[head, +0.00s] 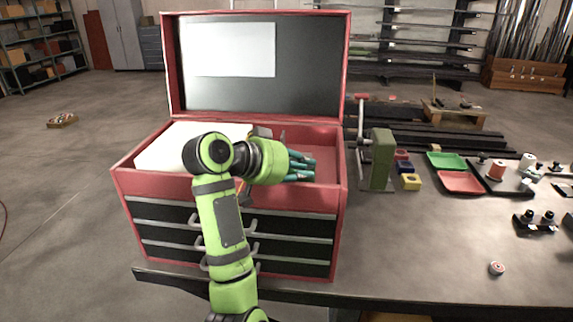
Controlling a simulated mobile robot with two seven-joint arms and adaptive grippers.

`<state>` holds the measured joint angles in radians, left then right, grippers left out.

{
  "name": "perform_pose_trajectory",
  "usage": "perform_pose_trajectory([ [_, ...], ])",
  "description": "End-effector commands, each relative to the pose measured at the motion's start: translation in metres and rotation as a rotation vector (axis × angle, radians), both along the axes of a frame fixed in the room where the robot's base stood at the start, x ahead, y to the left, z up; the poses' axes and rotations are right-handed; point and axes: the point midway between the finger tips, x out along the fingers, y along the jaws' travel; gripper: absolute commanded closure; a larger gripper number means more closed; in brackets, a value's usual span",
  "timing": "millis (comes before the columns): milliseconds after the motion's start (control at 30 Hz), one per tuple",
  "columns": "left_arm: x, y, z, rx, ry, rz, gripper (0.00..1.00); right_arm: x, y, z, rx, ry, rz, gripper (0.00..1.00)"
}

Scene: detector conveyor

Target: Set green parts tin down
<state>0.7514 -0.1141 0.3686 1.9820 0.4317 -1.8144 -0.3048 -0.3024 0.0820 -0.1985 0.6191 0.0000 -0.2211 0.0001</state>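My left arm rises in front of the red tool chest (118,178), with its wrist over the chest's open top. My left gripper (270,133) is mostly hidden behind the wrist, and I cannot see whether its fingers are open or closed, or whether it holds anything. I cannot make out a green parts tin for certain. Small tins stand on the bench at the right: a red one (402,155), a blue one (403,166) and a yellow one (411,182). My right gripper is not in view.
Teal-handled tools (302,168) lie in the chest top. A green upright block (382,160) stands right of the chest. Green (447,161) and red (460,182) trays lie farther right. A small round item (496,268) lies near the front. The bench between is clear.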

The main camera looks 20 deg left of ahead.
Motion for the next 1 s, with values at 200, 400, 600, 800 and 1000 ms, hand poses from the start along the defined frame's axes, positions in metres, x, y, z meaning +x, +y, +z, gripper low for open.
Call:
perform_pose_trajectory([
  [200,-0.032,0.02,0.017,0.005,-0.008,0.005,0.83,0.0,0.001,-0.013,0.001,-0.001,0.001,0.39],
  [400,-0.062,0.037,0.037,0.011,-0.003,0.008,0.83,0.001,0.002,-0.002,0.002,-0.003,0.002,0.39],
  [600,-0.081,0.046,0.047,0.005,-0.002,0.005,0.83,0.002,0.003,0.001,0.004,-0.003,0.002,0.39],
  [800,-0.089,0.049,0.05,0.004,0.0,0.0,0.83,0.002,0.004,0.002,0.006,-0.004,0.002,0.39],
  [1000,-0.089,0.049,0.05,0.003,-0.001,0.001,0.83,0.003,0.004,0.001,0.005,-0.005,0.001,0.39],
])
